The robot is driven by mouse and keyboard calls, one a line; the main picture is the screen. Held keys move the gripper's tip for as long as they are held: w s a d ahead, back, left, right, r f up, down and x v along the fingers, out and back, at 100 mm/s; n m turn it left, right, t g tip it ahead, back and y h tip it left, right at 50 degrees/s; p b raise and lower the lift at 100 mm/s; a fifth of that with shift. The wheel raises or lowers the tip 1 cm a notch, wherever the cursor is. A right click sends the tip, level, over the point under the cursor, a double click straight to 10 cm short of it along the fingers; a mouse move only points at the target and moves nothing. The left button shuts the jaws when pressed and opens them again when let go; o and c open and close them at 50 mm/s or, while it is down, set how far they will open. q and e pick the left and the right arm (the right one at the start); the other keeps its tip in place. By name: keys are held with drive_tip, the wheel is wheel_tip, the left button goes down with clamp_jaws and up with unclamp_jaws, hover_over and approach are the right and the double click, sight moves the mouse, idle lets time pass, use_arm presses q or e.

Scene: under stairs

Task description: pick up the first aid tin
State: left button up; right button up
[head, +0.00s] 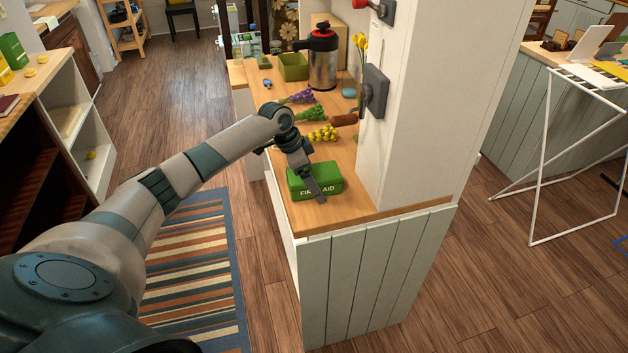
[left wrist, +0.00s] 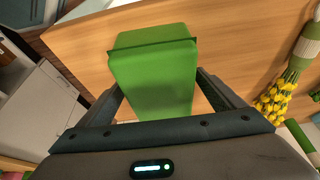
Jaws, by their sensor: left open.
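The first aid tin (head: 322,181) is a green box with white lettering on its front. It sits on the wooden counter (head: 350,208) near its front end, in the head view. My left gripper (head: 313,185) is over the tin from above, partly covering it. In the left wrist view the tin (left wrist: 155,70) lies between the two open fingers (left wrist: 158,95), one on each side. I cannot tell whether the fingers touch it. My right gripper is not in view.
Yellow flowers (head: 322,134) lie just behind the tin and show at right in the left wrist view (left wrist: 273,101). A white pillar (head: 425,100) rises right of the tin.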

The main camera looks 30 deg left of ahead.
sight(313, 172)
use_arm(q)
drive_tip(key=c, duration=1.5)
drive_tip(key=shift+o, duration=0.2)
drive_tip(key=shift+r, duration=0.1)
drive_tip(key=shift+w+r+b, duration=0.1)
drive_tip(key=shift+r+b, duration=0.2)
drive_tip(key=shift+r, duration=0.25)
wheel_tip(313, 172, up, 7)
drive_tip(key=shift+r+b, duration=0.2)
drive_tip(key=shift+b, duration=1.05)
drive_tip(key=shift+r, duration=0.7)
